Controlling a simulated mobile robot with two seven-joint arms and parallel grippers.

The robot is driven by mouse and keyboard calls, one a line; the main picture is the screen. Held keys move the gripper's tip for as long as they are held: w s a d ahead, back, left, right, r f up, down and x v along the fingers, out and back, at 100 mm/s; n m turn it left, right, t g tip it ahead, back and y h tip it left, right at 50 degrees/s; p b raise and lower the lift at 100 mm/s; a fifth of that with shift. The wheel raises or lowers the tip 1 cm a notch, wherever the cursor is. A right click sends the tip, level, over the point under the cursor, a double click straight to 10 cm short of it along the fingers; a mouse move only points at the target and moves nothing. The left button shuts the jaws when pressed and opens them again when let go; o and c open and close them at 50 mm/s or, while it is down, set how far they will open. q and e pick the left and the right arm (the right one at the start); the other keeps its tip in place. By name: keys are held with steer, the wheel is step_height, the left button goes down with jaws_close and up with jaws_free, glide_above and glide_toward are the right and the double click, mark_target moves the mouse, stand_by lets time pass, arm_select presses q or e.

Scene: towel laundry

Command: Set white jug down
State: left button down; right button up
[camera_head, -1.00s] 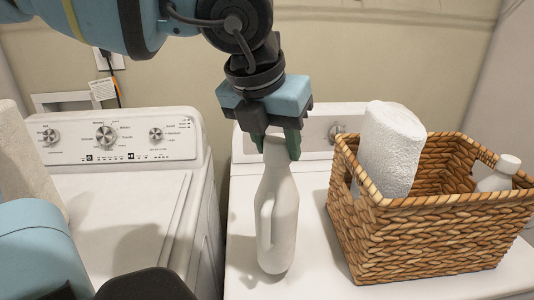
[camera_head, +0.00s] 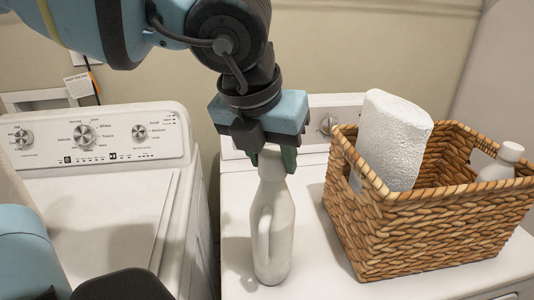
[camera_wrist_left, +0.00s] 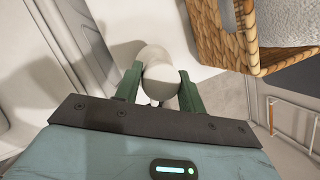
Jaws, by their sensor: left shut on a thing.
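The white jug (camera_head: 272,232) is upright at the left part of the right-hand machine's white top (camera_head: 318,262). Its base appears to be on or just above that top; I cannot tell which. My left gripper (camera_head: 272,160) is above it, pointing down, and shut on the jug's neck and cap. In the left wrist view, the jug's cap (camera_wrist_left: 157,75) sits between the two green fingers of the left gripper (camera_wrist_left: 158,88). The right gripper does not show.
A wicker basket (camera_head: 430,232) stands close to the right of the jug, holding a white roll (camera_head: 395,140) and a white bottle (camera_head: 502,163). A washing machine (camera_head: 95,205) stands to the left, with a gap between the machines.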

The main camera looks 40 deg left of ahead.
arm_select(q)
steer(key=shift+d, duration=0.1)
steer(key=c, duration=0.9)
jaws_free()
steer(key=shift+f, duration=0.1)
steer(key=shift+o, duration=0.2)
steer(key=shift+r, duration=0.4)
steer(key=v, duration=1.1)
steer(key=shift+s+r, duration=0.15)
steer(key=shift+r, duration=0.1)
steer(key=shift+f, duration=0.1)
